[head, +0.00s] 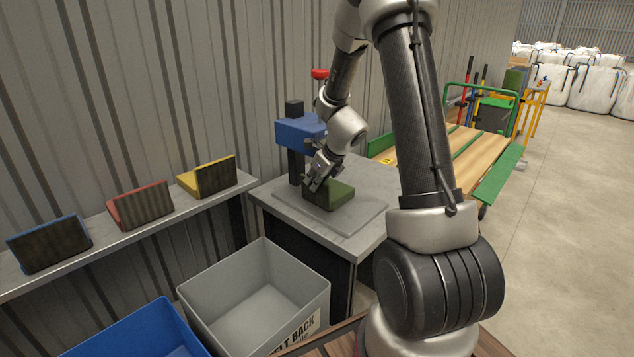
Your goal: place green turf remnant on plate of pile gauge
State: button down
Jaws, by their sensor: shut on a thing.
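The green turf remnant (334,195) is a small block with a green top and a dark side. It is at the pile gauge, over the grey plate (353,222). My gripper (318,183) is shut on the turf remnant at its left end. The remnant's underside is hidden, so I cannot tell whether it touches the plate. The pile gauge (300,129) has a blue head on a dark column with a red knob above, behind my gripper. My wrist hides part of the gauge.
Blue, red and yellow holders (140,205) with dark pieces stand on a wall shelf (110,238). A grey bin (250,295) and a blue bin (140,335) stand in front. A green-sided cart (480,150) is at the right; open floor lies beyond.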

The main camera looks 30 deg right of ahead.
jog(key=c, duration=1.5)
grip_release()
jog(key=s+a+r+n, duration=0.3)
jog(key=s+r+n, duration=0.5)
jog(key=s+r, duration=0.6)
jog(key=shift+s+a+r+n+g+h, duration=0.2)
jog(key=shift+s+r+n, duration=1)
jog(key=shift+s+n, duration=2.45)
jog(key=shift+s+d+r+n+g+h, duration=0.1)
jog(key=shift+s+r+n+g+h, duration=0.75)
jog(key=shift+s+n, duration=2.75)
jog(key=shift+s+a+r+n+g+y, duration=0.1)
jog(key=shift+s+r+n+y, duration=0.15)
jog(key=shift+s+r+n, duration=3.1)
